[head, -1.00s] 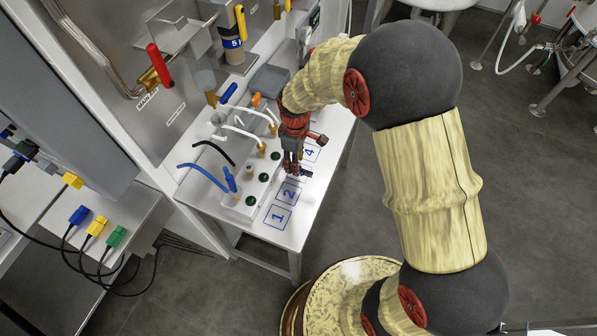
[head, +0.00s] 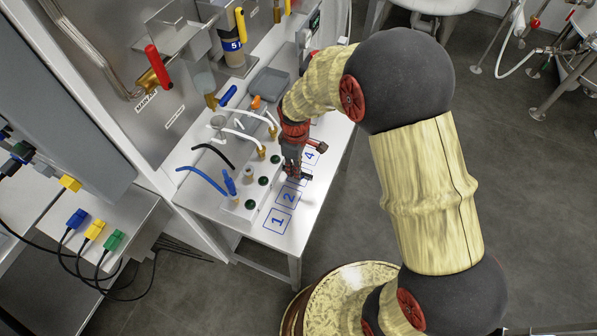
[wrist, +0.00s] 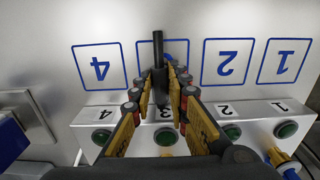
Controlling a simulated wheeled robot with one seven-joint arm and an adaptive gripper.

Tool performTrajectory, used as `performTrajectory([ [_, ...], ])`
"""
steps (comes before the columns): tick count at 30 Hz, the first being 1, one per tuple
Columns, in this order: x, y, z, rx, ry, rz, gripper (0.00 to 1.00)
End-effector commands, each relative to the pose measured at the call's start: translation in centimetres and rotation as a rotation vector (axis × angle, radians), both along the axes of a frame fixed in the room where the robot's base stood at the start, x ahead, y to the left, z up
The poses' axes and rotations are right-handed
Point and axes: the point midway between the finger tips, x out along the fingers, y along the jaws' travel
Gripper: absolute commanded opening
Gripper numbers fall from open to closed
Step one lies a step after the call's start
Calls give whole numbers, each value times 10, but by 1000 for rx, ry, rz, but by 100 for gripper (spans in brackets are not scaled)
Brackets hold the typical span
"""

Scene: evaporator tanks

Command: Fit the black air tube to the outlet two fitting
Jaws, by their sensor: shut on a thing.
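My gripper (head: 296,170) is over the table beside the white outlet box (head: 238,206). In the wrist view, my gripper (wrist: 160,80) is shut on a black tube-like piece (wrist: 158,50), which reaches past the fingertips over the square marked 3. In the head view, a curved black tube (head: 212,152) comes from the panel, its free end near the outlets. The outlet two fitting (head: 248,174) looks pale and bare, beside the blue-topped outlet one fitting (head: 230,184). The held piece is clear of the outlet two fitting.
White tubes (head: 243,133) run to brass fittings (head: 261,153) farther along the box. A blue tube (head: 203,178) lies near outlet one. Green buttons (head: 263,181) line the box. Numbered squares (head: 277,221) mark the clear table front. A grey tray (head: 268,83) stands behind.

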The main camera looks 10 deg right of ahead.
Motion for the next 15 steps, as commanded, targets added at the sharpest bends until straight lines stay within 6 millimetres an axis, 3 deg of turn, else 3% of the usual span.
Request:
performTrajectory([
  [4,0,0,0,0,0,0,0],
  [15,0,0,1,0,0,0,0],
])
